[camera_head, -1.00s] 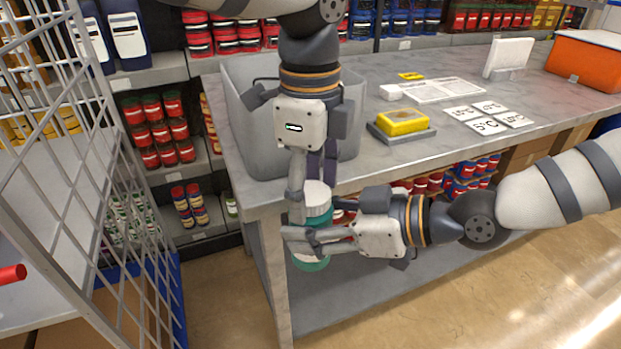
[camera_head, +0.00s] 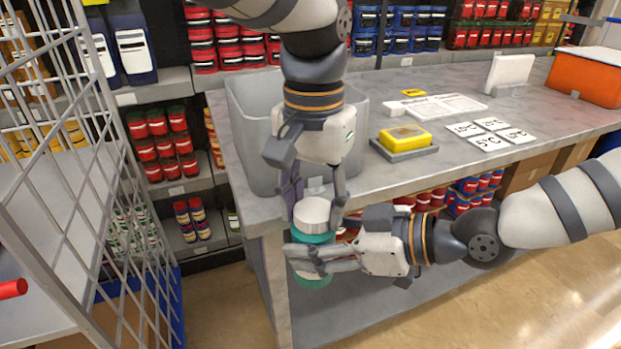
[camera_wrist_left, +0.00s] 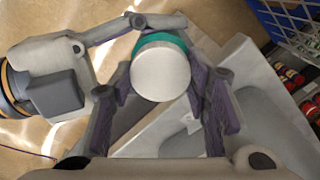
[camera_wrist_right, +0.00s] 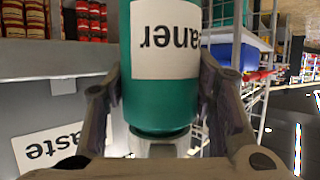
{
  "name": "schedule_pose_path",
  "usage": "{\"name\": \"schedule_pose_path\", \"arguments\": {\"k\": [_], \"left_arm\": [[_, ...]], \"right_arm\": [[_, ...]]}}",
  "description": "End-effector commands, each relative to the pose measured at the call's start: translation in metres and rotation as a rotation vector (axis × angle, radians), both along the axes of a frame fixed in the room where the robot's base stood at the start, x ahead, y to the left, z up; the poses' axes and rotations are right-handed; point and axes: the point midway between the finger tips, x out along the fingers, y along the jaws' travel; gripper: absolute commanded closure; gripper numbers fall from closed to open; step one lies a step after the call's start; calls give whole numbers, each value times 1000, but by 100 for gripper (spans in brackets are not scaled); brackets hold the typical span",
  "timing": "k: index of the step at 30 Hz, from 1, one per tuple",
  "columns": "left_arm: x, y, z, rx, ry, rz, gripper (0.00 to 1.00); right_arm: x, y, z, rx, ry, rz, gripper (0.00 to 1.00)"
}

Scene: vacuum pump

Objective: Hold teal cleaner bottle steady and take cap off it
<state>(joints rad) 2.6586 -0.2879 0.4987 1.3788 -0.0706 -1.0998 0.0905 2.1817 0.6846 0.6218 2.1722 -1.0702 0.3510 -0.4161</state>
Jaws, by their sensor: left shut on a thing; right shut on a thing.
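My left gripper (camera_head: 314,200) reaches down from above and is shut on the cap. In the left wrist view the cap (camera_wrist_left: 160,73) lies between its fingers, with teal showing behind it.
A grey bin (camera_head: 243,120) stands on the table right behind the left arm. A yellow sponge (camera_head: 405,136) on a tray, temperature cards (camera_head: 490,133) and an orange box (camera_head: 585,75) lie further right. A wire cage (camera_head: 75,150) stands at the left.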

Motion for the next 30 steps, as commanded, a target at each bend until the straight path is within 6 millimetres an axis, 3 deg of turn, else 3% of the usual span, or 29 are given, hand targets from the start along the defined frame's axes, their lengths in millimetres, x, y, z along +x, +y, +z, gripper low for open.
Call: {"name": "schedule_pose_path", "arguments": {"k": [16, 30], "left_arm": [[0, 0, 2, 0, -1, 0, 91], [0, 0, 18, -1, -2, 0, 91]], "right_arm": [[0, 0, 1, 1, -3, 0, 100], [0, 0, 1, 1, -3, 0, 100]]}}
